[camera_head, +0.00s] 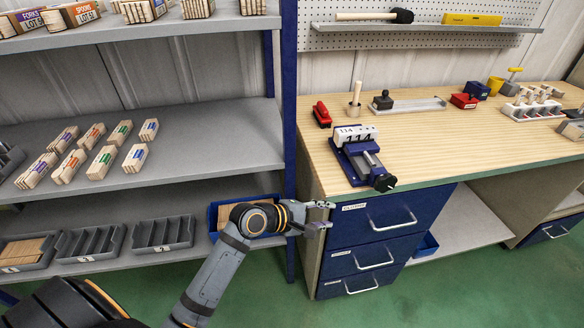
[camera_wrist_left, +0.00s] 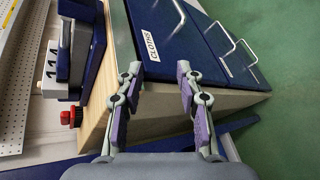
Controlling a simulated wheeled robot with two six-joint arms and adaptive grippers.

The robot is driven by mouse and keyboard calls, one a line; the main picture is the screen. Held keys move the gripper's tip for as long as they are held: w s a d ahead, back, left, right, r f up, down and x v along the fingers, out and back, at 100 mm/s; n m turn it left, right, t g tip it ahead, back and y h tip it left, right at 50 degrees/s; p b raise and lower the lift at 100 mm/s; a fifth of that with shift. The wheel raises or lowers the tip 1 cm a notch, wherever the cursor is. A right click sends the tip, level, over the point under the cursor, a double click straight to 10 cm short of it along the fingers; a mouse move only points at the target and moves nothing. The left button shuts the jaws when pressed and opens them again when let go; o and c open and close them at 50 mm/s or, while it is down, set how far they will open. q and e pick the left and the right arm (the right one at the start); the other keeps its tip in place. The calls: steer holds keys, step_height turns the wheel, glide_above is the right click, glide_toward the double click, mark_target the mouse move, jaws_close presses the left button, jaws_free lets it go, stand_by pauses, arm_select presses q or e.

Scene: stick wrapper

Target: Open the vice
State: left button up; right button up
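The blue vice (camera_head: 359,161) sits on the wooden workbench near its front edge, with a dark handle knob (camera_head: 384,183) at its front end. A white block marked 114 (camera_head: 356,137) lies at the vice's back end; I cannot tell whether the jaws grip it. In the left wrist view the vice (camera_wrist_left: 88,45) shows at the upper left, with the white block (camera_wrist_left: 52,68) beside it. My left gripper (camera_head: 325,215) is open and empty, below and left of the vice, by the top drawer; its fingers also show apart in the left wrist view (camera_wrist_left: 160,80). My right gripper is not in view.
The workbench (camera_head: 450,150) carries a red object (camera_head: 321,114), a stamp-like tool (camera_head: 383,100) and several other items. Blue drawers with handles (camera_head: 392,220) sit under it. A shelf (camera_head: 200,145) with several stick bundles stands at left.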

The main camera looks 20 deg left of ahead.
arm_select(q)
steer(key=w+a+r+m+t+y, duration=0.1)
steer(key=w+a+r+t+y, duration=0.2)
steer(key=a, duration=0.3)
steer(key=w+a+r+m+t+y+p, duration=0.1)
steer(key=w+a+r+m+t+y, duration=0.1)
steer(key=a, duration=0.4)
steer(key=shift+w+a+r+t+y, duration=0.15)
steer(key=shift+w+r+t+y, duration=0.35)
steer(key=shift+w+t+y, duration=0.7)
steer(key=shift+s, duration=0.25)
